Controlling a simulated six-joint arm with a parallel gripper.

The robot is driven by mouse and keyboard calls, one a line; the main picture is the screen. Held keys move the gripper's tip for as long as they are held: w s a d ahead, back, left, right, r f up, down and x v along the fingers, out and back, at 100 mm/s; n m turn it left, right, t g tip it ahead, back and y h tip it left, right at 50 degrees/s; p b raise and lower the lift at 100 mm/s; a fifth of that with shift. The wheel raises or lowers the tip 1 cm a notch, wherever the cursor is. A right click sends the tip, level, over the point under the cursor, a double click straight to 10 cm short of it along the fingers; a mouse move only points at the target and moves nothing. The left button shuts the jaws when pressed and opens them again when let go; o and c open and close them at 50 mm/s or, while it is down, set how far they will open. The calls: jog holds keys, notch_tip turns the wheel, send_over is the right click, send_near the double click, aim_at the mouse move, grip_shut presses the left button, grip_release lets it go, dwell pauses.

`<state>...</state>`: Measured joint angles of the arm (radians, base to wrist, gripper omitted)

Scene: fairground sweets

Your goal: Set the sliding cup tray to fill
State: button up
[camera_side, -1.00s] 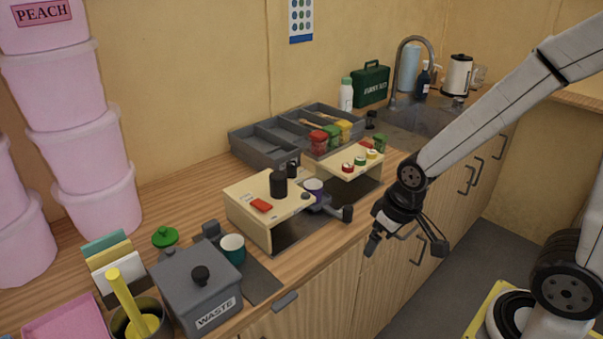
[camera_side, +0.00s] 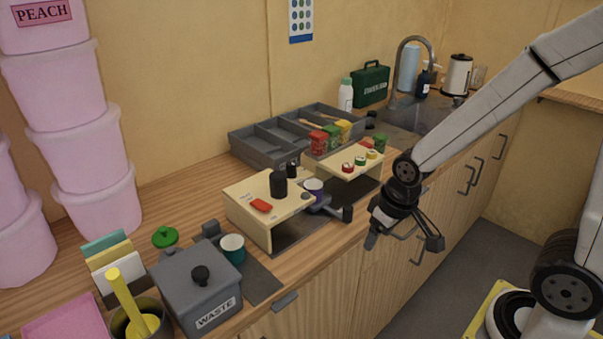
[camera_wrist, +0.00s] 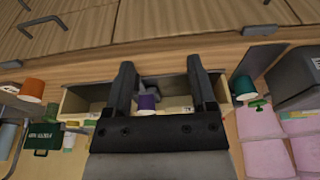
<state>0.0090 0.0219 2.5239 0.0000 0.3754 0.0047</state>
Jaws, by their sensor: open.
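The sliding cup tray (camera_side: 325,208) is a grey piece with a dark knob handle (camera_side: 347,213) at its front, in the gap between two cream dispenser blocks. A purple cup (camera_side: 313,186) with a pale top sits on it; the cup also shows in the wrist view (camera_wrist: 147,102). The tray's position markings are too small to read. My gripper (camera_side: 403,239) is open and empty, in front of the counter edge, right of the handle and apart from it. In the wrist view its two fingers (camera_wrist: 160,68) frame the cup.
The left block (camera_side: 245,220) carries a dark cylinder (camera_side: 278,184) and a red piece (camera_side: 261,205). The right block (camera_side: 345,163) carries coloured buttons. A grey waste bin (camera_side: 190,290) and a teal cup (camera_side: 233,250) stand to the left. Space before the counter is free.

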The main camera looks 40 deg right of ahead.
aim_at(348, 207)
jog(key=w+d+m+g, duration=0.1)
jog(key=w+d, duration=0.1)
jog(key=w, duration=0.2)
jog(key=w+d+r+m, duration=0.1)
jog(key=w+d, duration=0.1)
jog(key=w, duration=0.3)
jog(key=w+d+g, duration=0.1)
jog(key=w+d, duration=0.2)
jog(key=w, duration=0.1)
jog(key=shift+w+d+r+m+g, duration=0.1)
jog(key=shift+w+r+m+g, duration=0.2)
jog(key=shift+r+m, duration=0.1)
jog(key=shift+f, duration=0.1)
jog(key=shift+f, duration=3.85)
grip_shut()
